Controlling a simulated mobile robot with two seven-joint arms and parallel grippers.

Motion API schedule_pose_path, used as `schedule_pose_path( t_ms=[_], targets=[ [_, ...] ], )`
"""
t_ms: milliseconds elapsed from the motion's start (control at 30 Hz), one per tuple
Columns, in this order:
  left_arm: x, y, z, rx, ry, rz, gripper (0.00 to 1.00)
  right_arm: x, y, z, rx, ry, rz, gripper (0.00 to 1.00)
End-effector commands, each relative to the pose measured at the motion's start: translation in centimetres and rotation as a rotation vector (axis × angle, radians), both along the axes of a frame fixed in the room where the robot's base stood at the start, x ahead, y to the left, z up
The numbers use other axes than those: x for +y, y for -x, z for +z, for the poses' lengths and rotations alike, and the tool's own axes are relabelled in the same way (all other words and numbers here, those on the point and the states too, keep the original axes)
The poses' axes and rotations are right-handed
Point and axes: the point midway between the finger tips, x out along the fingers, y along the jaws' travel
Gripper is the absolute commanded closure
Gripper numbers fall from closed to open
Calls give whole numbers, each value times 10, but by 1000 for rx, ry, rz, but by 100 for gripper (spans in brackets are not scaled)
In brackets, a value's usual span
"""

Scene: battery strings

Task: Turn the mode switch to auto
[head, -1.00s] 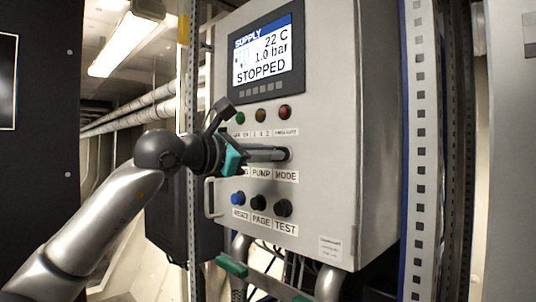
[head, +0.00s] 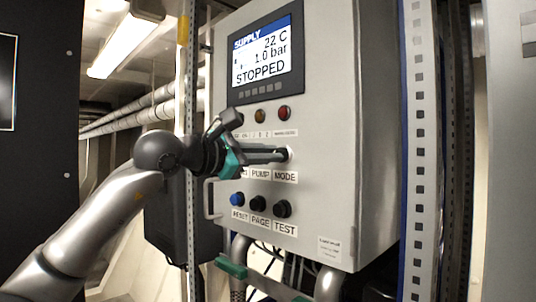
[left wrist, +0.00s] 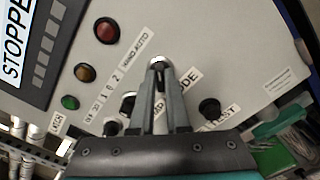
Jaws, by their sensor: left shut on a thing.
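The mode switch (left wrist: 159,80) is the dark knob above the MODE label (head: 285,177) on the grey control panel (head: 330,110). My left gripper (head: 282,155) reaches in from the left with its fingers shut on the mode switch. In the left wrist view the two fingertips (left wrist: 158,66) sit either side of the knob and hide most of it, so its pointer cannot be read. The HAND/AUTO label (left wrist: 134,50) shows just above the fingertips. The display (head: 266,52) reads SUPPLY, 22 C, 1.0 bar, STOPPED. My right gripper is not in view.
The red lamp (head: 285,113) and amber lamp (head: 260,115) are above the switches. Below are the blue RESET button (head: 237,199), black PAGE button (head: 258,203) and TEST button (head: 283,208). A handle (head: 209,199) is at the panel's left edge. Pipes run below the panel.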

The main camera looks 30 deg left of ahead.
Motion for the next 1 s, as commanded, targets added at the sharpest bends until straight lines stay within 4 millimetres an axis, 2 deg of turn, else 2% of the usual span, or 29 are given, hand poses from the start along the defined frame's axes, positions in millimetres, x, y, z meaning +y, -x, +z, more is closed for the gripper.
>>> schedule_pose_path(
  t_ms=[33, 67, 300, 667, 767, 1000],
  targets=[
    [0, 0, 0, -3, -3, 0, 100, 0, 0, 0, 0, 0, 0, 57],
    [0, 0, 0, -2, -2, 0, 84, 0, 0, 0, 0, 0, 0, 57],
    [0, 0, 0, -1, -2, 1, 57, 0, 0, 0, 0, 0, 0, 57],
    [3, 5, 0, -2, 0, 3, 56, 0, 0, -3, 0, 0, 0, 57],
    [7, 18, -2, -2, -2, 3, 56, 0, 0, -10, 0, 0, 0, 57],
    [24, 65, -4, -2, -3, 5, 56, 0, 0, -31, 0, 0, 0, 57]
  ],
)
